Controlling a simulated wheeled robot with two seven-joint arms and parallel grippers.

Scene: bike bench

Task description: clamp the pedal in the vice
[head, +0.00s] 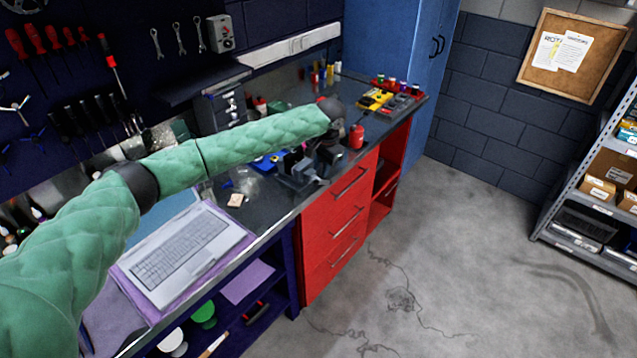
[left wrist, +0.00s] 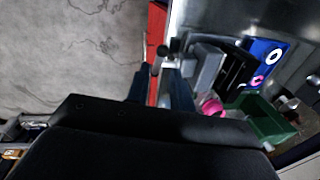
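The grey vice (head: 298,172) stands on the front edge of the bench, and in the left wrist view its grey block (left wrist: 207,66) shows just beyond my fingers. My left arm, in a green padded sleeve, reaches over the bench. My left gripper (head: 326,156) points down close to the right side of the vice. In the left wrist view its two dark fingers (left wrist: 158,92) are apart, with the red cabinet front showing between them. A dark bar with a round end lies just ahead of the fingertips. I cannot make out the pedal in either view. My right gripper is not in view.
A red can (head: 356,137) stands right of my gripper. A blue tray (left wrist: 279,50) with rings and a green bin (left wrist: 268,118) lie beside the vice. A laptop (head: 188,252) is at the near left. Red drawers (head: 335,230) stand below; the floor in front is clear.

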